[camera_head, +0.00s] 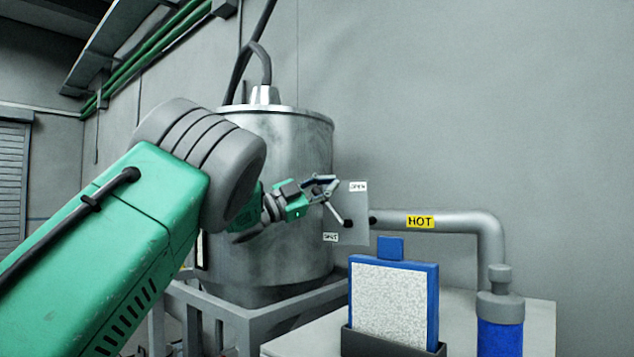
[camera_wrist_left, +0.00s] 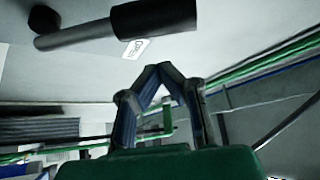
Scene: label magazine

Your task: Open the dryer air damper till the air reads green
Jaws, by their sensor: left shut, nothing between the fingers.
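The damper plate (camera_head: 357,210) is on the wall side of the metal drum, with an OPEN label (camera_head: 357,186) at its upper right and a SHUT label (camera_head: 331,237) at its lower left. The damper lever (camera_head: 338,213) slants up and left from its pivot, its outer end partly hidden by my left gripper (camera_head: 331,184). In the left wrist view the lever's black grip (camera_wrist_left: 155,26) lies beyond the shut, empty left gripper (camera_wrist_left: 158,68); whether they touch is unclear. No air reading is visible. My right gripper is out of view.
A grey pipe with a yellow HOT label (camera_head: 420,221) runs right from the plate. A blue-framed speckled panel (camera_head: 392,300) in a dark holder and a blue canister (camera_head: 499,335) stand on the pale table in front. The drum (camera_head: 285,150) is behind my gripper.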

